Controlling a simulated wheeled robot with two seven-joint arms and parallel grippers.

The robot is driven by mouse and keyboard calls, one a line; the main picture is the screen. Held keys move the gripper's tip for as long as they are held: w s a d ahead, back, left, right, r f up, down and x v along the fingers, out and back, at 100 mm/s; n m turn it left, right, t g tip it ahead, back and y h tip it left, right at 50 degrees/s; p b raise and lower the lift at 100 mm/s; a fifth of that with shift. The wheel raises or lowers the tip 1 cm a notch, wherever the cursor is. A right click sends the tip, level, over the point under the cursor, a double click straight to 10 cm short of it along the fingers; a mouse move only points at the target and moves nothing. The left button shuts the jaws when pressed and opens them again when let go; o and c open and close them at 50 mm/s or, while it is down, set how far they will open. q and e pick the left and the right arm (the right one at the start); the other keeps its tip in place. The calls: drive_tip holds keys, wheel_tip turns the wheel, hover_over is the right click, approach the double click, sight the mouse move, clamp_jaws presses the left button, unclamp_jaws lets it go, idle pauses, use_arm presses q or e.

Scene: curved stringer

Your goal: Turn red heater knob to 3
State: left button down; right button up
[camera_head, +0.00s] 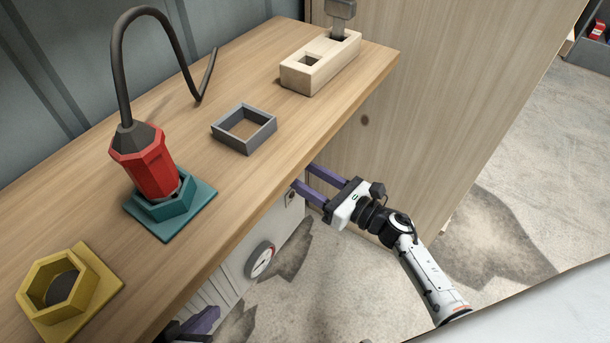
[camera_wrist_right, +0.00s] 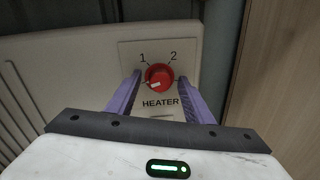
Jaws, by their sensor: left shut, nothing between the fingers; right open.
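The red heater knob (camera_wrist_right: 159,77) sits on a pale square plate marked HEATER in the right wrist view. Its white mark points left and slightly down. The labels 1 and 2 show above it; no 3 is visible, and the fingers cover parts of the plate's sides. My right gripper (camera_head: 304,177) is open under the table edge, its purple fingers reaching toward the heater (camera_head: 237,272). In the wrist view its fingers stand on either side of the knob; contact is unclear. My left gripper (camera_head: 205,320) is shut and empty, partly cut off at the bottom edge.
The wooden table (camera_head: 225,195) overhangs the heater. On it are a red tool (camera_head: 146,165) in a teal holder (camera_head: 180,221), a yellow holder (camera_head: 98,290), a grey frame (camera_head: 262,137) and a wooden block (camera_head: 300,80). A wooden panel (camera_head: 440,100) stands right of the heater.

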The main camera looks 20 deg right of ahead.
drive_tip(key=c, duration=1)
drive_tip(key=shift+c, duration=0.2)
